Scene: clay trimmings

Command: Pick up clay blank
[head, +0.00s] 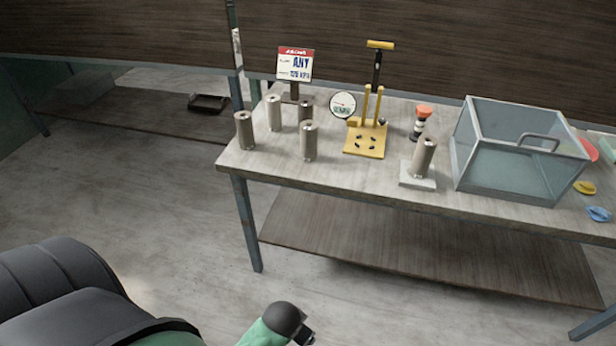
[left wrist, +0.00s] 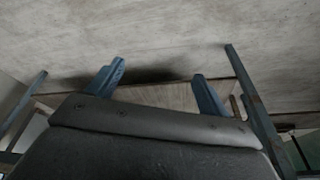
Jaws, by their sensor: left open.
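Several grey-brown clay blanks stand upright on the table's left part in the head view: one at the left edge (head: 245,130), one behind it (head: 274,113), one nearer the front (head: 309,141), and one partly hidden behind that (head: 306,108). Another similar cylinder (head: 423,157) stands on a pale block (head: 417,177) further right. In the left wrist view my left gripper (left wrist: 157,88) has its two blue fingers wide apart with nothing between them. No blank shows in that view. My right gripper is not seen.
Small coloured items lie at the right. Open floor (head: 180,200) lies left of the table.

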